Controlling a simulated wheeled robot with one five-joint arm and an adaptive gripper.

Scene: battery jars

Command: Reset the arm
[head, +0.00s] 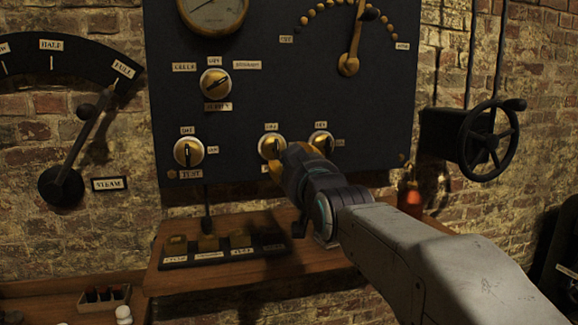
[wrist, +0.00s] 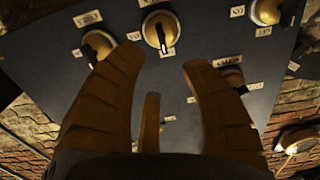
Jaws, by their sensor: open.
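My gripper (head: 290,156) is in front of the lower part of a dark control panel (head: 330,95) in the head view, my arm reaching in from the lower right. In the wrist view its yellow-brown fingers (wrist: 163,62) are spread apart with nothing between them. A brass knob with a black pointer (wrist: 162,31) shows just beyond the fingertips and looks clear of them. In the head view the gripper partly overlaps a brass knob (head: 271,146), and another knob (head: 321,142) shows close to its right. Whether any finger touches a knob cannot be told from the head view.
A wooden shelf (head: 165,284) with a labelled key strip (head: 222,251) is below the panel. A lever dial (head: 62,186) is at left, a handwheel (head: 489,138) at right. A red bottle (head: 411,200) stands beside my arm. Open room lies in front of the shelf.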

